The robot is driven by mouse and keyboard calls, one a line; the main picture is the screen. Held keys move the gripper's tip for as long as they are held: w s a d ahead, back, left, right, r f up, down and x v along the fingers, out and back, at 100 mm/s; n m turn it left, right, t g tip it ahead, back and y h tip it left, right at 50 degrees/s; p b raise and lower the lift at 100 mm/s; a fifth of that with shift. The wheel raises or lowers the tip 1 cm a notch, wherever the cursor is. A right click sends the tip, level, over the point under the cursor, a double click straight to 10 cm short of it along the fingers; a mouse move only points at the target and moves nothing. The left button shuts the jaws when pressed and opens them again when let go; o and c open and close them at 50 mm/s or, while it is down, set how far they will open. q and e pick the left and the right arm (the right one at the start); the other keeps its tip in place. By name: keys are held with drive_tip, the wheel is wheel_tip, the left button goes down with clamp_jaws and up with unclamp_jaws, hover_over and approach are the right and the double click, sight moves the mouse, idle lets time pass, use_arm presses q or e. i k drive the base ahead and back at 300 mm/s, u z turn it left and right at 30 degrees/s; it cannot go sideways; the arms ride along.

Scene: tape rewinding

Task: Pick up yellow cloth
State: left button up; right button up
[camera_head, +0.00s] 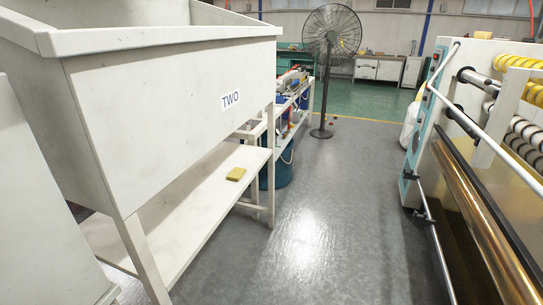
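A small yellow folded piece, which looks like the yellow cloth (236,174), lies on the white lower shelf (188,205) under a large white bin labelled TWO. It sits near the shelf's right edge, towards the far end. Neither of my grippers shows in the head view, and nothing touches the cloth.
The white bin (150,95) overhangs the shelf, with legs at its corners. A teal bucket (277,168) and a cluttered rack stand behind it. A rewinding machine (480,190) lines the right. A black fan (331,35) stands at the back. The grey floor (315,220) between is clear.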

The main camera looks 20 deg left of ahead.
sight(236, 174)
drive_tip(key=i, duration=2.95)
drive_tip(key=u, duration=1.3)
